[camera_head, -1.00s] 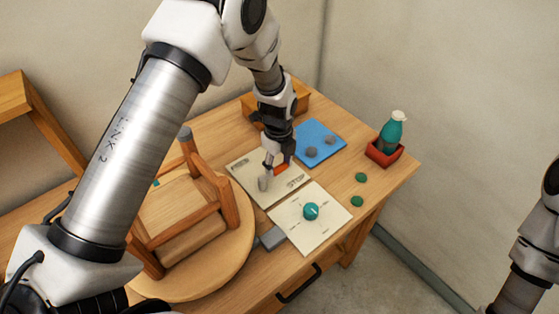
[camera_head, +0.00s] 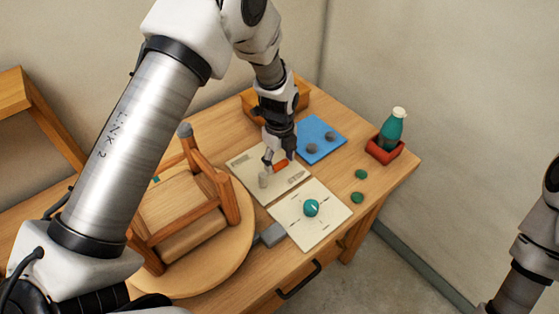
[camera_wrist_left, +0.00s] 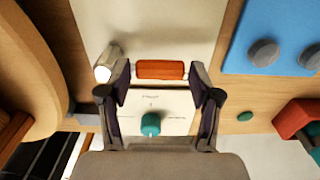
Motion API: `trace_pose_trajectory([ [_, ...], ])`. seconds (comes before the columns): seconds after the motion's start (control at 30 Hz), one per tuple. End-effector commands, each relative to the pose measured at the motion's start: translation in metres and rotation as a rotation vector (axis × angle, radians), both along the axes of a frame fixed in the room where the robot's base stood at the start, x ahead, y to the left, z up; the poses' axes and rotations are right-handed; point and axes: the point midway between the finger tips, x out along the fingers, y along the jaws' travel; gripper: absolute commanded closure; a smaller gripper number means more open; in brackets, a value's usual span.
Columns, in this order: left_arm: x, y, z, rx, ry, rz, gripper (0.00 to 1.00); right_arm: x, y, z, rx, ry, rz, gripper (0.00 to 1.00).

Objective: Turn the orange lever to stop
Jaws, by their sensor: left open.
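The orange lever (camera_head: 281,165) is on a cream panel (camera_head: 292,184) with dark lettering, partly hidden by my left gripper in the head view. In the left wrist view the orange lever (camera_wrist_left: 160,69) lies crosswise between the fingertips. My left gripper (camera_head: 279,159) is open, with one finger at each end of the lever; I cannot tell whether they touch it. A short grey post (camera_head: 264,180) stands on the same panel, left of the lever. My right gripper is out of view; only part of that arm shows at the right edge.
A second cream panel with a teal knob (camera_head: 311,208) lies in front. A blue mat (camera_head: 330,128) with grey discs is behind right. A teal bottle (camera_head: 391,131) stands in a red holder (camera_head: 376,151). An upturned wooden stool (camera_head: 230,200) fills the left. Green discs (camera_head: 361,174) lie at right.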

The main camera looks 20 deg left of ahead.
Motion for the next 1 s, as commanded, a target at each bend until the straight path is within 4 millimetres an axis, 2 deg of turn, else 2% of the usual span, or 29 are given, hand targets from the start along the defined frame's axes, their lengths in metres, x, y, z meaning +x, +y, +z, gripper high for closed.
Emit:
trace_pose_trajectory([
  [0.3, 0.001, -0.001, 0.076, 0.0, -0.004, -0.001, 0.36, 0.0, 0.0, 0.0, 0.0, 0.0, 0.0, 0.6],
  [0.43, 0.001, -0.001, 0.1, 0.001, 0.0, -0.001, 0.36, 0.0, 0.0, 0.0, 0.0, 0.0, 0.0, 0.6],
  [0.6, 0.0, -0.001, 0.112, 0.001, 0.003, -0.002, 0.36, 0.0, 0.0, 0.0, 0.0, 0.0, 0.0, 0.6],
  [1.0, 0.0, -0.001, 0.112, 0.0, 0.003, -0.001, 0.36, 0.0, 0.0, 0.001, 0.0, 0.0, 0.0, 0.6],
])
